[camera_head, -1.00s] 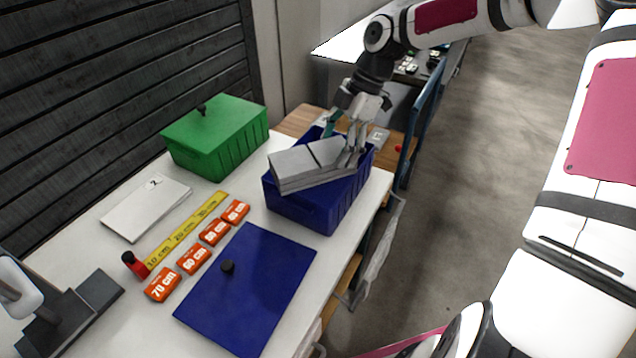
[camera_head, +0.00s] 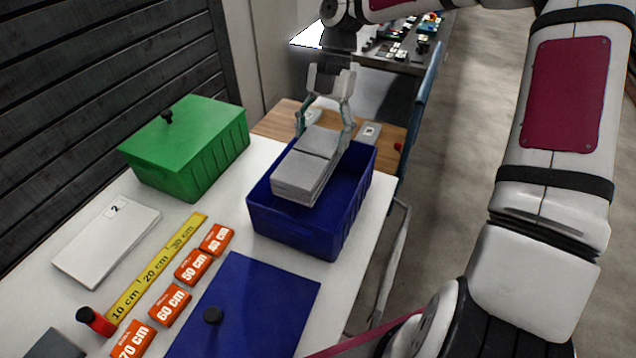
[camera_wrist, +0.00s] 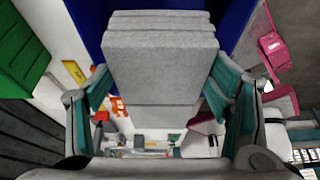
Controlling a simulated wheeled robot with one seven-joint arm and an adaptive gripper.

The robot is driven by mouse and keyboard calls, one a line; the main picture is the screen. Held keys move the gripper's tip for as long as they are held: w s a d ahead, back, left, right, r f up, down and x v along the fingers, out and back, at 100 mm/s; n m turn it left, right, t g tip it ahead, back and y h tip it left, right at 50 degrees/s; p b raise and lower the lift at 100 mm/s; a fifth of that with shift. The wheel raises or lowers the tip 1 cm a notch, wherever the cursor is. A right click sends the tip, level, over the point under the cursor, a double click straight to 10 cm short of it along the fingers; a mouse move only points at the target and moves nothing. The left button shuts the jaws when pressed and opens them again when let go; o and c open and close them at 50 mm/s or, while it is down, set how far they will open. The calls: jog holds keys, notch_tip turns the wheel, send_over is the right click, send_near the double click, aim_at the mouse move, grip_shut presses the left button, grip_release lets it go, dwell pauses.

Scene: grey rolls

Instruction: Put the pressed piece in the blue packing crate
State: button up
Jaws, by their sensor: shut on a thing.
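The pressed piece (camera_head: 303,172) is a grey, layered block with a seam across its top. My gripper (camera_head: 325,122) is shut on its far end, with one finger on each side. In the wrist view the piece (camera_wrist: 160,65) lies between the teal finger pads of my gripper (camera_wrist: 158,100). The blue packing crate (camera_head: 290,232) is open and stands at the table's right edge. The piece is over the crate, its near end at about the left part of the opening. The head view does not show whether its underside touches the crate.
A closed green crate (camera_head: 190,150) stands to the left of the blue one. A blue lid (camera_head: 250,305) with a black knob lies in front. A yellow ruler (camera_head: 155,270), several orange length blocks (camera_head: 193,268) and a white board (camera_head: 105,240) lie on the table (camera_head: 225,225).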

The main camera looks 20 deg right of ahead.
notch_tip(320, 180, down, 14)
jog(key=shift+r, duration=0.1)
jog(key=o, duration=1.3)
jog(key=shift+c, duration=0.2)
